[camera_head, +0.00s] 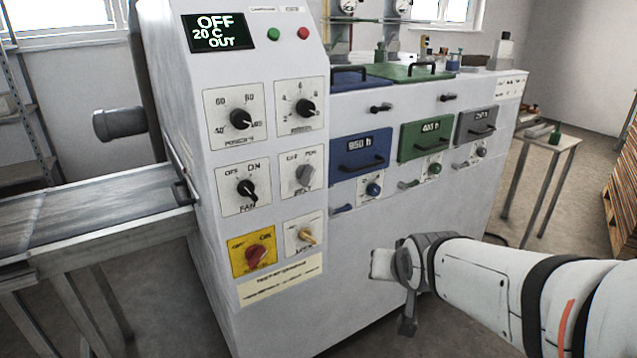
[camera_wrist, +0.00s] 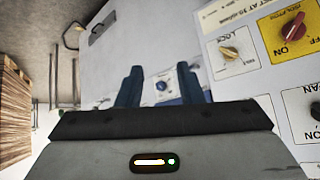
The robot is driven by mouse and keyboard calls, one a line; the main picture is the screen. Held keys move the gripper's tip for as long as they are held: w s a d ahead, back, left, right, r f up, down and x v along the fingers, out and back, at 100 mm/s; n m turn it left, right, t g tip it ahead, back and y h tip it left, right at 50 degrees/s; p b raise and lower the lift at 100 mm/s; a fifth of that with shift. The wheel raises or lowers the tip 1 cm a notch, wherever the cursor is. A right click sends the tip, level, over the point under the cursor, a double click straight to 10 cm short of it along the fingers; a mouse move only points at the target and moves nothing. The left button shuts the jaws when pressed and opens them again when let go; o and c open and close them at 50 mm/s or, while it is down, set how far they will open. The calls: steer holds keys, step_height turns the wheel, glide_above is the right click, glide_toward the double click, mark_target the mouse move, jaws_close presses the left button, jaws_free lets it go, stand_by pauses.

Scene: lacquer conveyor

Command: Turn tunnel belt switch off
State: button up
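The control panel (camera_head: 275,135) is on the front of the white machine. A grey knob (camera_head: 305,174) on a white plate, with blurred lettering that may read BELT, sits at right in its middle row. It looks tilted, but I cannot tell its setting for sure. My gripper (camera_wrist: 158,75) is open and empty in the wrist view, with a gap between its two dark fingers. In the head view my arm's end is low and right of the panel, apart from the knobs. The grey knob is not visible in the wrist view, where my gripper body covers part of the panel.
Near the grey knob are a black fan knob (camera_head: 247,190), a yellow knob (camera_head: 307,236) and a red knob on yellow (camera_head: 257,255). The display (camera_head: 218,32) reads OFF, 20 C, OUT. Blue (camera_head: 361,158) and green (camera_head: 426,136) drawers lie right. A conveyor (camera_head: 90,207) adjoins left.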

steer(key=w+a+r+t+y+b, duration=0.1)
steer(key=w+a+t+y+b, duration=0.25)
steer(key=w+a+t, duration=0.55)
steer(key=m+t+y+b, duration=0.1)
steer(key=t+y+b, duration=0.2)
steer(key=y+b, duration=0.15)
glide_toward(309, 180)
steer(key=w, duration=0.1)
steer(key=p+x, duration=0.2)
steer(key=x, duration=0.6)
steer(key=shift+s+a+r, duration=0.15)
steer(key=shift+a+r, duration=0.05)
jaws_close()
